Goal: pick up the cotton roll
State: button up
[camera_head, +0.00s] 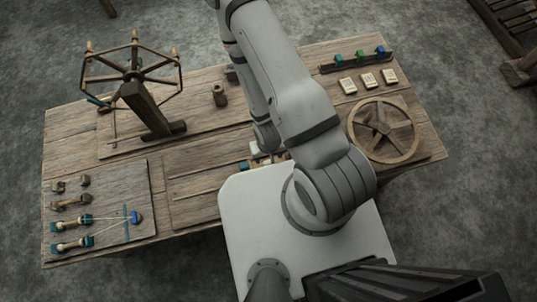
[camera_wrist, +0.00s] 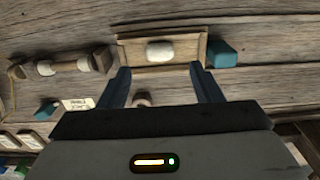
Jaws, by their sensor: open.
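A whitish, oblong roll, which looks like the cotton roll (camera_wrist: 160,51), lies in a shallow wooden tray (camera_wrist: 130,52) in the wrist view. My gripper (camera_wrist: 159,68) is open, with its two dark blue fingers apart near the tray's lower edge. The roll lies just beyond the fingertips, between their lines, and nothing is held. A small brownish round thing (camera_wrist: 141,98) shows between the fingers, partly hidden by the gripper body. In the head view my arm covers most of the area around the gripper, and I cannot make out the roll there.
A teal block (camera_wrist: 222,53) sits right of the tray, and a wooden spool-like piece (camera_wrist: 75,66) lies left. On the wooden table (camera_head: 75,130) stand a spoked winder (camera_head: 133,75), a wooden wheel (camera_head: 385,130), a small brown pot (camera_head: 219,95) and several pale blocks (camera_head: 368,81).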

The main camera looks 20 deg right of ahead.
aim_at(269, 162)
notch_tip(269, 162, down, 5)
jog(key=b, duration=0.3)
jog(key=shift+w+r, duration=0.1)
jog(key=shift+w, duration=0.05)
jog(key=shift+f+p, duration=0.3)
jog(key=shift+f, duration=0.45)
jog(key=c, duration=1.1)
